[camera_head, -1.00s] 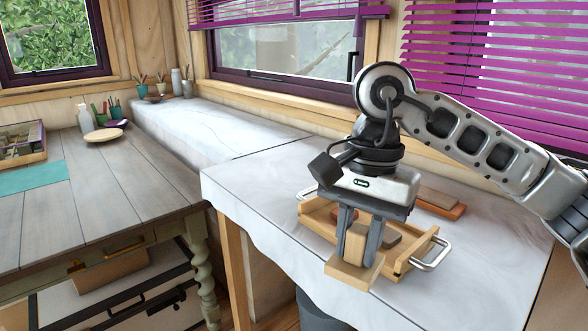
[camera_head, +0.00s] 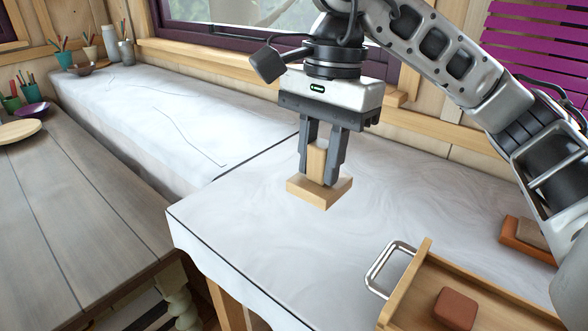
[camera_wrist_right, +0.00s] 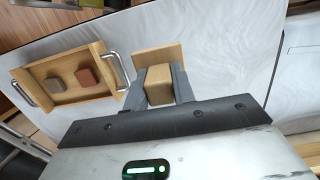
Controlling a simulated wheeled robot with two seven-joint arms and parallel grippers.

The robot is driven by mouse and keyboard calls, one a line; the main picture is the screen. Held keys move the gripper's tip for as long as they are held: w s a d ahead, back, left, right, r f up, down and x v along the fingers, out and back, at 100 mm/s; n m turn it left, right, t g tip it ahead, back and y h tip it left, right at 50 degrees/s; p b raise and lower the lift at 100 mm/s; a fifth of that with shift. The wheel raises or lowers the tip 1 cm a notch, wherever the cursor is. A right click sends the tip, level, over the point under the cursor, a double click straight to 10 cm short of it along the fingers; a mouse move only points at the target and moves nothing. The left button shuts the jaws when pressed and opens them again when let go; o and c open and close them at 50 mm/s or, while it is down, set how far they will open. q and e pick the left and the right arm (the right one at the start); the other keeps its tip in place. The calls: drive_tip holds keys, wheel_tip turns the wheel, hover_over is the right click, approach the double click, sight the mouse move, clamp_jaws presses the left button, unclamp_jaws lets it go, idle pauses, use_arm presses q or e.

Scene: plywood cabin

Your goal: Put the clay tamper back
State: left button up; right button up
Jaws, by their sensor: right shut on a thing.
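The clay tamper is a pale wooden block handle on a flat square wooden base (camera_head: 319,190). My right gripper (camera_head: 320,175) is shut on its handle, with the base below the fingertips. It is over the white cloth-like worktop, near or just above the surface; I cannot tell if it touches. In the right wrist view the tamper's handle (camera_wrist_right: 159,86) sits between the two fingers. A wooden tray with metal handles (camera_head: 408,300) stands at the lower right, partly cut off. My left gripper is not in view.
The tray holds a reddish-brown block (camera_head: 456,309) and a grey-brown block (camera_wrist_right: 55,85). An orange-brown piece (camera_head: 527,241) lies at the right edge. The white worktop (camera_head: 240,215) is clear around the tamper. A grey wooden table (camera_head: 80,220) stands to the left.

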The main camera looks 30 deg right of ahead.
drive_tip(key=w+d+f, duration=0.2)
drive_tip(key=w+f, duration=0.1)
drive_tip(key=w+d+f+p, duration=0.1)
drive_tip(key=w+d+f, duration=0.2)
drive_tip(key=w, duration=0.1)
drive_tip(key=w+d+f+p, duration=0.1)
drive_tip(key=w+d+f, duration=0.2)
drive_tip(key=w, duration=0.1)
drive_tip(key=f, duration=0.1)
drive_tip(key=f+p, duration=0.1)
drive_tip(key=f, duration=0.1)
drive_tip(key=shift+w+d+f, duration=0.15)
drive_tip(key=shift+w+d, duration=0.1)
drive_tip(key=shift+w, duration=0.05)
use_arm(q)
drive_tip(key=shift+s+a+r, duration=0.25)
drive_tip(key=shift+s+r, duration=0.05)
use_arm(e)
drive_tip(key=shift+f, duration=0.3)
drive_tip(key=shift+f, duration=0.2)
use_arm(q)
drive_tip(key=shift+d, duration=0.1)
use_arm(e)
drive_tip(key=o, duration=1)
drive_tip(key=shift+r, duration=0.15)
